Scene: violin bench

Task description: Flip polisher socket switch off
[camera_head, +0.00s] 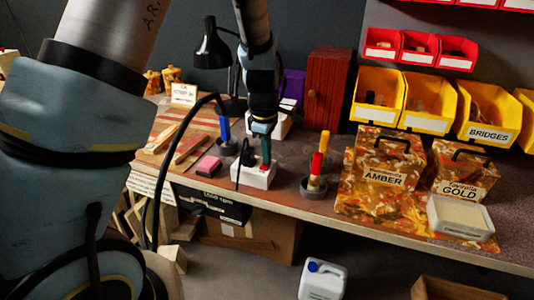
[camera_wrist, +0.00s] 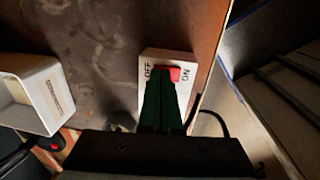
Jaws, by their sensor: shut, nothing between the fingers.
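The white socket block (camera_head: 253,175) lies near the front edge of the bench in the head view. In the wrist view the socket block (camera_wrist: 150,62) has an OFF label at left and an ON label at right. A red switch (camera_wrist: 175,72) shows between the labels, toward the ON side. My gripper (camera_head: 266,160) is shut and points down over the block. In the wrist view its dark green fingers (camera_wrist: 163,82) are together at the switch and cover part of it. I cannot tell whether they touch it or which side is pressed.
A black plug and cable (camera_head: 246,155) stand on the block's left. A white labelled box (camera_wrist: 45,95) is at left in the wrist view. Holders with coloured handles (camera_head: 314,184) and amber tins (camera_head: 382,170) stand to the right. The bench edge is close.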

